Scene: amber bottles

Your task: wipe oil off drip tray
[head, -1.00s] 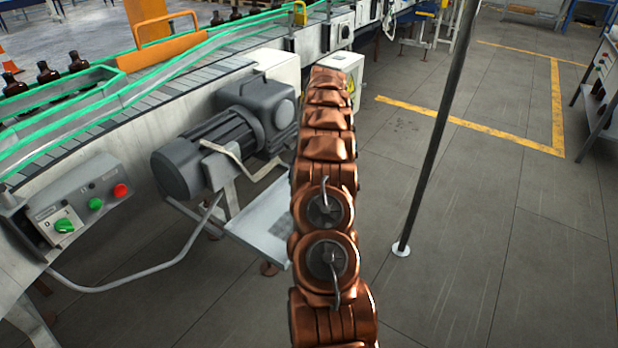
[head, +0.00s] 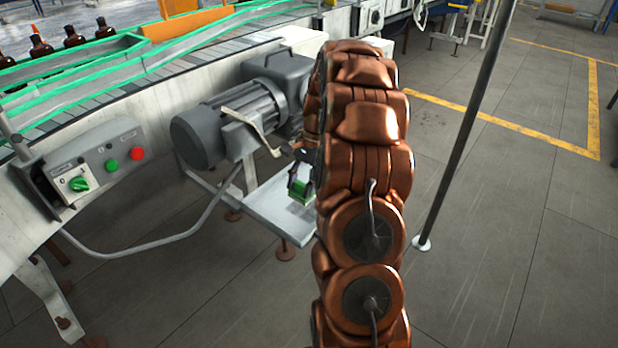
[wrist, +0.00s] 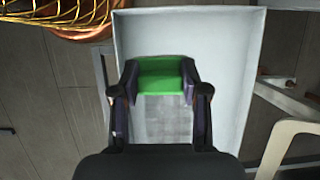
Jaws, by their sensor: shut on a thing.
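The drip tray (head: 262,214) is a shallow pale metal tray below the grey motor in the head view. It fills the middle of the wrist view (wrist: 225,35). My gripper (wrist: 160,82) is shut on a green block (wrist: 160,72), which looks like a sponge or scrubber. The block also shows in the head view (head: 301,190), over the tray's right part. I cannot tell whether it touches the tray floor. A greyish, streaky patch (wrist: 165,122) shows on the tray floor between my fingers; I cannot tell if it is oil. My arm hides the tray's right end in the head view.
The motor (head: 235,118) and its bracket overhang the tray's far side. A control box (head: 100,160) with green and red buttons and a bent pipe (head: 165,247) stand at left. A dark post (head: 462,130) rises right of my arm. Open floor lies at right.

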